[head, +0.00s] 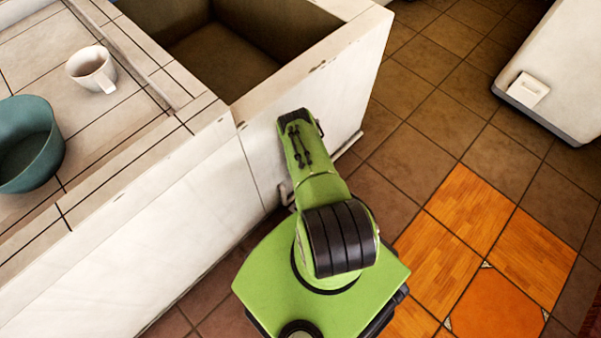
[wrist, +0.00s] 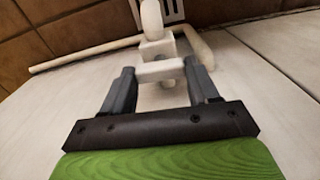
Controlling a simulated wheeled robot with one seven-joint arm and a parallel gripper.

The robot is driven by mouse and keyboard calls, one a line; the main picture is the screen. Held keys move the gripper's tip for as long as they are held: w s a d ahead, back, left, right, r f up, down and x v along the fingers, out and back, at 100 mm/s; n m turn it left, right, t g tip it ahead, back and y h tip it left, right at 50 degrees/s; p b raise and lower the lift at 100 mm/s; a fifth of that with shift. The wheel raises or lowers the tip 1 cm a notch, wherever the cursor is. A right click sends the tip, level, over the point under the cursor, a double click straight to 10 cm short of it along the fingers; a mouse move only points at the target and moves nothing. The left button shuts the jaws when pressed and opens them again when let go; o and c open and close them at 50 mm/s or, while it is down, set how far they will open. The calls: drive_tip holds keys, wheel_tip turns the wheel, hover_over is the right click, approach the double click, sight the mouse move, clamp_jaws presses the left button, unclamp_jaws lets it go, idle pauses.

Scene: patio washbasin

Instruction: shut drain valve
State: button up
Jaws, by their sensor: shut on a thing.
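The drain valve (wrist: 157,49) is a small white block on thin white pipework low on the washbasin's pale side, in the wrist view. Its white bar-shaped handle (wrist: 160,70) lies crosswise just in front of the block. My gripper (wrist: 159,72) is shut on this handle, with one grey finger at each end of it. In the head view my green arm reaches down beside the washbasin (head: 310,78) and hides the gripper and most of the valve.
A white pipe (wrist: 85,55) runs left from the valve, and another bends to its right. A white mug (head: 92,68) and a teal bowl (head: 28,145) stand on the tiled counter (head: 125,125). Open brown floor tiles (head: 425,110) lie to the right.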

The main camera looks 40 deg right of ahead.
drive_tip(key=m, duration=0.6)
drive_tip(key=shift+m, duration=0.3)
idle(0.4)
drive_tip(key=o, duration=1.1)
drive_tip(key=shift+c, duration=0.2)
wheel_tip(320, 180, up, 16)
drive_tip(key=p, duration=0.7)
drive_tip(key=shift+f, duration=0.1)
